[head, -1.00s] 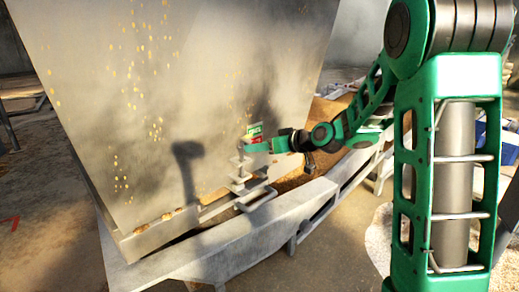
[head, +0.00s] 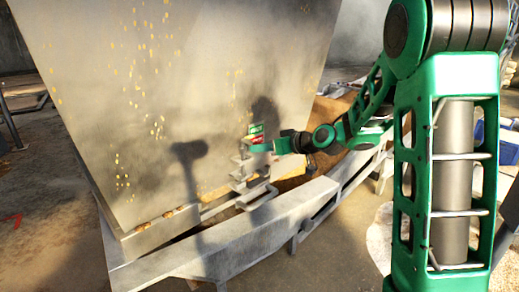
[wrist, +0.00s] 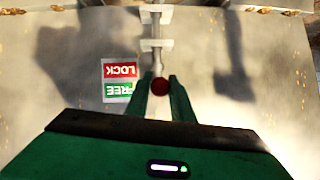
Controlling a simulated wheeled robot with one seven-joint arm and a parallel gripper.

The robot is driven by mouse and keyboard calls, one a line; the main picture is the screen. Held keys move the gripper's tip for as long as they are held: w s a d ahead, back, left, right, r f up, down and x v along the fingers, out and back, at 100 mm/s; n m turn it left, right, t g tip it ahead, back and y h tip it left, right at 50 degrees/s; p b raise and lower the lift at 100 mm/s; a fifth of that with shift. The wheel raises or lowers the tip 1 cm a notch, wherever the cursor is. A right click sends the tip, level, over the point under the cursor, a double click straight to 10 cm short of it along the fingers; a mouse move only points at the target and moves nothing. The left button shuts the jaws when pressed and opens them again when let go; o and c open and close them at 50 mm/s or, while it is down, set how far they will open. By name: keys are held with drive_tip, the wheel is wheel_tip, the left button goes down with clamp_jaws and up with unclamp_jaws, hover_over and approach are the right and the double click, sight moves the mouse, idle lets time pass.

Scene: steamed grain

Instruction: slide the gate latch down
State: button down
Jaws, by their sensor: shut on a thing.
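The gate latch (head: 240,168) is a thin metal rod running through brackets on the front of a large sloped steel hopper. In the wrist view the rod (wrist: 157,62) ends in a round red knob (wrist: 160,86). My gripper (wrist: 160,84) has its two green fingers on either side of the knob and is shut on it. In the head view my gripper (head: 261,147) is at the top of the latch, and the knob is hidden by the fingers. A red and green label (wrist: 119,80) reading LOCK and FREE, inverted in the wrist view, is beside the knob.
The steel hopper wall (head: 130,100) fills the left, with yellow grains stuck on it. A pale metal beam (head: 240,235) runs below the latch. Brown grain (head: 292,183) lies behind the beam. Open floor lies at the lower left.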

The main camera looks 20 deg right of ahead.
drive_tip(key=shift+f, duration=1.6)
idle(0.3)
drive_tip(key=c, duration=1.5)
unclamp_jaws()
drive_tip(key=shift+o, duration=0.2)
drive_tip(key=shift+s+r, duration=0.1)
